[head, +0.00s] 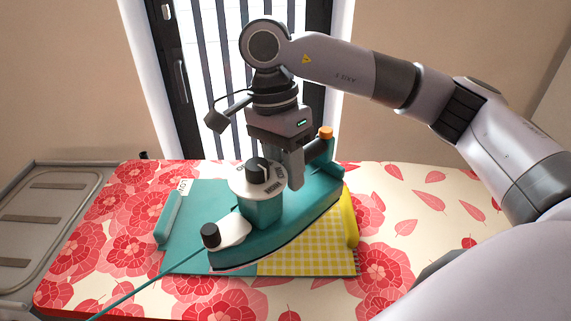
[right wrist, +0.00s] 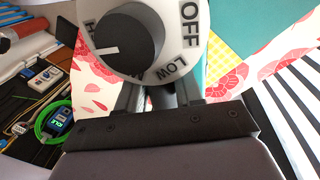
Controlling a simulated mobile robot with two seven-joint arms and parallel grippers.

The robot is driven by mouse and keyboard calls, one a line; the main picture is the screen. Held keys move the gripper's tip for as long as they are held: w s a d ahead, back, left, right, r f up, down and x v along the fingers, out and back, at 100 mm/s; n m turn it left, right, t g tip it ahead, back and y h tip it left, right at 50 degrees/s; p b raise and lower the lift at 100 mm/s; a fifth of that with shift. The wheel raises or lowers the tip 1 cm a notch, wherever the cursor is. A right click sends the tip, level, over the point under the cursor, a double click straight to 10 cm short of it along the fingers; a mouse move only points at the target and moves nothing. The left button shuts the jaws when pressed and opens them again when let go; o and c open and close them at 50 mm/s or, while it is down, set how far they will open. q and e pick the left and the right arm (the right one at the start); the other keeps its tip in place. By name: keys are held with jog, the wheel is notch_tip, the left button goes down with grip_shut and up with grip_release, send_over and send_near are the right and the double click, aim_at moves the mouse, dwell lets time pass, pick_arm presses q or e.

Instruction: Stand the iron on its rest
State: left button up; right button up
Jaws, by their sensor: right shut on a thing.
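The teal iron (head: 290,222) lies across the middle of the table over the yellow checked cloth (head: 318,250) and a flat teal piece (head: 190,225). It has a white dial (head: 250,181) with a black knob, and an orange cap (head: 326,132) at its rear. My right gripper (head: 297,178) reaches down from above, shut on the iron near its handle, just behind the dial. The fingertips are partly hidden. In the right wrist view the dial (right wrist: 188,55) fills the top, with OFF and LOW readable, and hides the grip. My left gripper is not in view.
A teal bar (head: 168,218) stands along the left edge of the flat piece, near a small white label (head: 184,187). A teal cord (head: 140,292) runs to the front left. A grey metal tray (head: 40,225) stands left of the table. The flowered tabletop (head: 410,205) is clear at right.

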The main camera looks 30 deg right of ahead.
jog(key=n, duration=0.4)
jog(key=shift+t+h, duration=0.3)
jog(key=shift+h, duration=0.1)
jog(key=n, duration=0.4)
jog(key=shift+a+f, duration=0.1)
jog(key=shift+f, duration=0.15)
jog(key=n, duration=0.2)
jog(key=n+t, duration=0.1)
jog(key=n, duration=0.3)
jog(key=shift+f+h, duration=0.25)
jog(key=shift+h, duration=0.15)
jog(key=shift+a+n+t, duration=0.15)
jog(key=shift+n+t, duration=0.15)
jog(key=shift+n, duration=0.3)
